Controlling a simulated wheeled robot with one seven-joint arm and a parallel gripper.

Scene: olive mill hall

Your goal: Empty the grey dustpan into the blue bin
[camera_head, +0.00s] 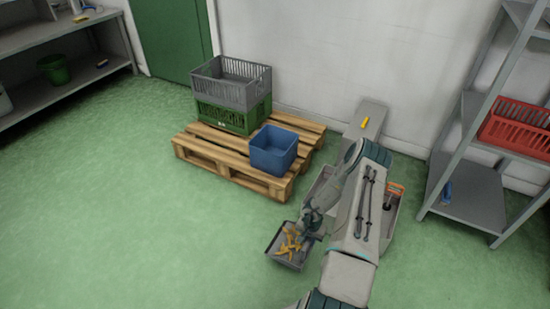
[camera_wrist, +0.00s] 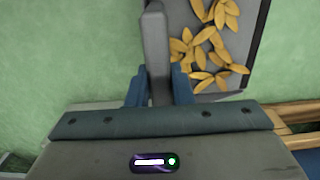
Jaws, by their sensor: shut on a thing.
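The grey dustpan (camera_head: 297,262) is in the lower middle of the head view, held above the green floor with several yellow leaf-like pieces (camera_head: 290,243) in it. My gripper (camera_head: 312,222) is shut on the dustpan's handle. In the wrist view the grey handle (camera_wrist: 155,45) stands between the blue fingers of my gripper (camera_wrist: 158,85), and the dustpan (camera_wrist: 255,60) with yellow pieces (camera_wrist: 205,45) shows at the upper right. The blue bin (camera_head: 273,152) stands upright on a wooden pallet, up and left of the dustpan. Its floor is partly hidden.
The pallet (camera_head: 215,161) also bears a grey crate (camera_head: 228,92) on a green crate (camera_head: 225,118), behind the bin. A metal shelf (camera_head: 470,200) with a red basket (camera_head: 518,128) stands at the right. Another shelf with a green bucket (camera_head: 54,69) is at upper left. The left floor is clear.

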